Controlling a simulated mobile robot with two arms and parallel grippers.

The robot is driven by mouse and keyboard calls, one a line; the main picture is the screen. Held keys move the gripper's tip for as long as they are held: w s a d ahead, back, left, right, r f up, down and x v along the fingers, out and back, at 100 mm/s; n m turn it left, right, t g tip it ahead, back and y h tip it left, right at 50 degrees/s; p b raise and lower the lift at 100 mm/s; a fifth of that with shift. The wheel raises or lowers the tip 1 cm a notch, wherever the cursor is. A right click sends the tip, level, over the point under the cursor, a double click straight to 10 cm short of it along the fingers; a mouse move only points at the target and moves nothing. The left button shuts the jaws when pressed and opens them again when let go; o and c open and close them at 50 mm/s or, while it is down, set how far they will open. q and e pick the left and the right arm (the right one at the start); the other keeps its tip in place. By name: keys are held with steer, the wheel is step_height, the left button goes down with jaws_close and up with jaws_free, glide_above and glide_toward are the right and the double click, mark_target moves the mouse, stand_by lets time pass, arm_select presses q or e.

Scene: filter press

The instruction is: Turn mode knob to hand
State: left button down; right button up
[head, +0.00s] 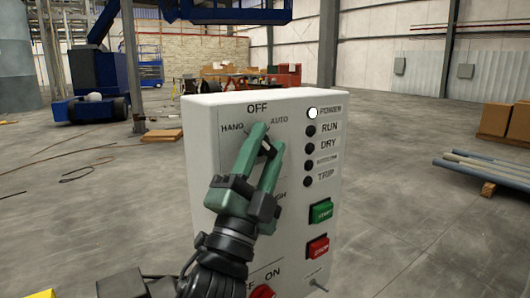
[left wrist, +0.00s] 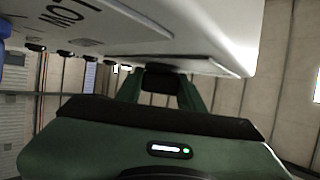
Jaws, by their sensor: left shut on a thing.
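The white control box (head: 200,150) stands in front of me with a mode knob (head: 267,136) marked HAND, OFF and AUTO. HAND is printed at its left, OFF above, AUTO at its right. My left gripper (head: 269,134), with green fingers, reaches up to the panel and is shut on the knob, one finger on each side. The fingers hide most of the knob, so I cannot tell which mark it points to. In the left wrist view, a dark piece (left wrist: 161,78) shows between the fingers against the panel (left wrist: 225,30). My right gripper is not in view.
Right of the knob runs a column of lamps; the POWER lamp (head: 312,113) is white and the others dark. Below are a green START button (head: 321,211), a red button (head: 318,247) and another red control (head: 262,291).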

mark_target(265, 153)
arm_select(q)
steer(key=shift+r, duration=0.25)
steer(key=c, duration=0.9)
jaws_free()
steer(key=shift+d+f, duration=0.1)
steer(key=shift+s+f, duration=0.2)
steer(key=shift+f, duration=0.25)
steer(key=b+v, duration=0.2)
steer(key=v, duration=0.3)
steer(key=shift+s+a+f, duration=0.2)
steer(key=shift+a, duration=0.05)
steer(key=shift+s+a+f+b, duration=0.2)
steer(key=shift+s+f+b, duration=0.1)
steer(key=shift+s, duration=0.15)
